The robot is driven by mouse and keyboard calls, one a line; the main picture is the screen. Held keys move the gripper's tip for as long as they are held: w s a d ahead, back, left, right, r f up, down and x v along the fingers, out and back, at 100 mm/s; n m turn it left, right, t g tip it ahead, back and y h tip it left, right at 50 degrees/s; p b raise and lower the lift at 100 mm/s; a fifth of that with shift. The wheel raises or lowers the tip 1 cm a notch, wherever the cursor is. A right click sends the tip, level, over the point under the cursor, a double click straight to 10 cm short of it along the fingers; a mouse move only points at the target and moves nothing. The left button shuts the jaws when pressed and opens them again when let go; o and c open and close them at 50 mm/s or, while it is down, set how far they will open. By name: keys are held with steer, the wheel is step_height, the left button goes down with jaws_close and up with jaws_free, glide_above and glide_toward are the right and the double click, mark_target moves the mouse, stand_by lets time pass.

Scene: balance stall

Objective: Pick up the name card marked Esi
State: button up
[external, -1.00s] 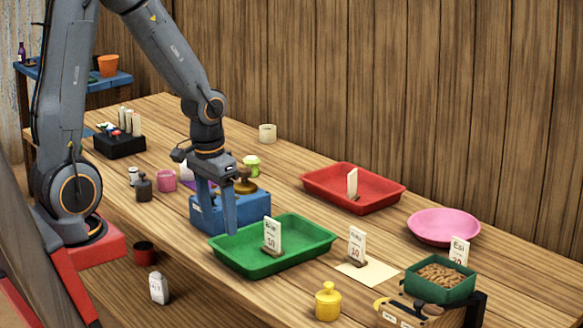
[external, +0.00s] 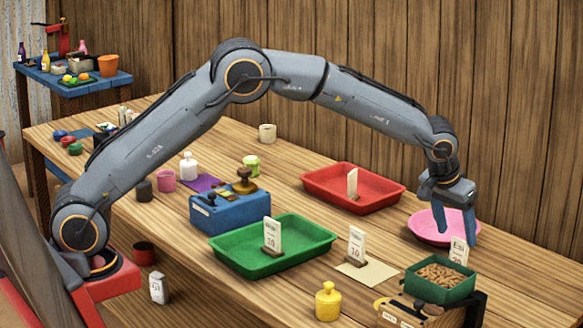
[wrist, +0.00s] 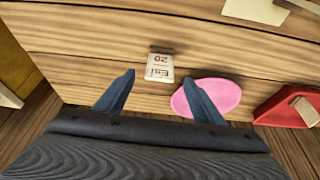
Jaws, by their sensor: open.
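The white name card marked Esi (external: 459,252) stands behind the green box of brown pellets in the external view, which hides its lower part. In the wrist view the Esi card (wrist: 159,68) appears upside down, ahead of my fingertips and between their lines. My gripper (external: 457,240) is open and empty, pointing down above the card's area, close to the pink plate. In the wrist view my gripper's two blue fingers (wrist: 158,82) are spread apart, with the card beyond them and not between the tips.
The pink plate (external: 427,230) lies just behind my fingers. The green pellet box (external: 440,293) stands in front of the card. A red tray (external: 330,190) and a green tray (external: 240,262) hold other cards.

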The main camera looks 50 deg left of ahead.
mark_target(458, 250)
steer(key=shift+x, duration=1.1)
steer(key=p+x, duration=0.1)
steer(key=x, duration=0.3)
steer(key=shift+s+f+p, duration=0.15)
steer(key=shift+s+p, duration=0.05)
steer(key=shift+p, duration=0.2)
steer(key=shift+w+f, duration=0.3)
steer(key=shift+f, duration=0.4)
steer(key=c, duration=1.1)
steer(key=shift+r, duration=0.1)
